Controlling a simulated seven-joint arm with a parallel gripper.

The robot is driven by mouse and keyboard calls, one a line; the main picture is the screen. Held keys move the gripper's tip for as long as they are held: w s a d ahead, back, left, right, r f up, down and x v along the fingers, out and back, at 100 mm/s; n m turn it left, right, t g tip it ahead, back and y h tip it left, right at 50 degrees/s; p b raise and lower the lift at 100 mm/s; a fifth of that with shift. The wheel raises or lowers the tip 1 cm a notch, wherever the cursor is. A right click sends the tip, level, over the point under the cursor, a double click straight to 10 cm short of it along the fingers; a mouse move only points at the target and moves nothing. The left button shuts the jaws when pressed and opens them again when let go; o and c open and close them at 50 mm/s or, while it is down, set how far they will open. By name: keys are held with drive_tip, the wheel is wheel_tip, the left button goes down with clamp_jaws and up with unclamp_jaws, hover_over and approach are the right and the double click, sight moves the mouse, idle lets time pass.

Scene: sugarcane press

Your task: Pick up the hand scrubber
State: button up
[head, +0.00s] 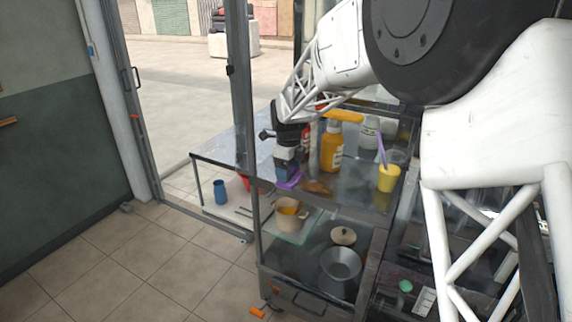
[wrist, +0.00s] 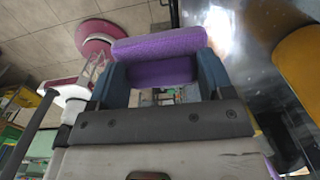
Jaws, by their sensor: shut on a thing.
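The hand scrubber (wrist: 160,44) is purple and sits between the two blue fingers of my gripper (wrist: 162,78) in the wrist view. The gripper is shut on it. In the head view, my gripper (head: 286,172) is at the left end of the cart's upper metal shelf, with the purple scrubber (head: 289,183) at its fingertips. I cannot tell whether the scrubber still touches the shelf.
On the upper shelf (head: 345,195) stand an orange-yellow bottle (head: 332,146), a white bottle (head: 369,135) and a yellow cup (head: 388,178) with a purple stick. A brown item (head: 317,187) lies right beside the gripper. A grey frame post (head: 240,90) stands at left.

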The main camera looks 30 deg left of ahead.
drive_tip(key=shift+s+d+r, duration=0.15)
drive_tip(key=shift+s+d, duration=0.75)
drive_tip(key=shift+s, duration=0.2)
drive_tip(key=o, duration=0.4)
drive_tip(key=shift+c, duration=1.1)
drive_tip(key=w+a+r, duration=0.2)
drive_tip(key=w+r, duration=0.1)
drive_tip(key=w, duration=0.6)
drive_tip(key=shift+w, duration=0.35)
